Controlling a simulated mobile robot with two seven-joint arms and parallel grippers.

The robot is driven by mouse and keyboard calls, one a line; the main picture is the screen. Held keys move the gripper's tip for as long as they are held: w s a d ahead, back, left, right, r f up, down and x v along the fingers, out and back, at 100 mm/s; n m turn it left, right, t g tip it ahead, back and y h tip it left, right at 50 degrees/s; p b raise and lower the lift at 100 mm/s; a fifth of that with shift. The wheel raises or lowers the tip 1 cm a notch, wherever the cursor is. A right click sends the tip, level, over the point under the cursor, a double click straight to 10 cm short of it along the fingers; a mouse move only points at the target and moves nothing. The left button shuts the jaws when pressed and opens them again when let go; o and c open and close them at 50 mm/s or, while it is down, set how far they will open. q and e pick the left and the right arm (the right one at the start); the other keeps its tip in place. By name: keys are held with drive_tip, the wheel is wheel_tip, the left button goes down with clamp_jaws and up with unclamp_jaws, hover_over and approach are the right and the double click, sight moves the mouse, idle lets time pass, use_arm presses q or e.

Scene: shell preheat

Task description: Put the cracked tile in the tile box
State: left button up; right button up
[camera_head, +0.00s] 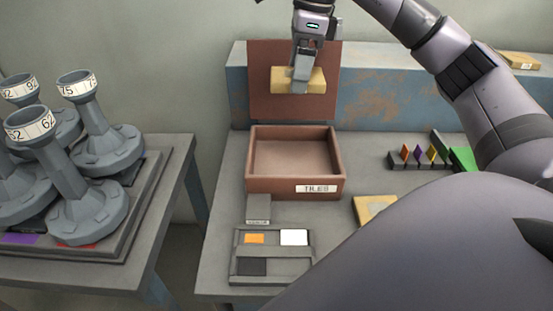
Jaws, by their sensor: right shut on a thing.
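My right gripper (298,82) reaches down from the top of the view, shut on a pale yellow tile (313,82). The tile is held in the air, in front of the raised brown lid in the picture. I cannot make out a crack on it from here. The tile box (320,187) is a brown open box with a "TILES" label on its front, below the held tile in the picture. Its inside looks empty. Its lid (265,105) stands upright at the back. My left gripper is not in view.
A grey tray (273,250) with orange, white and dark pieces lies in front of the box. Another yellow piece (370,207) is partly hidden by my arm. A rack with coloured pieces (418,160) is at right. Grey numbered shells (88,200) stand on the left table.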

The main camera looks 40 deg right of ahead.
drive_tip(key=b, duration=0.1)
hover_over(292, 163)
drive_tip(key=f, duration=1.4)
drive_tip(key=shift+s+d+f, duration=0.1)
drive_tip(key=shift+d+f, duration=0.15)
drive_tip(key=shift+f, duration=2.65)
drive_tip(key=shift+f+b, duration=0.2)
drive_tip(key=shift+b, duration=0.1)
drive_tip(key=o, duration=1.1)
drive_tip(key=shift+r, duration=0.1)
drive_tip(key=shift+r, duration=0.25)
wheel_tip(292, 163, up, 12)
drive_tip(key=s+d, duration=0.1)
drive_tip(key=shift+d+f+p, duration=0.15)
drive_tip(key=shift+f+p, duration=0.05)
drive_tip(key=shift+p, duration=0.1)
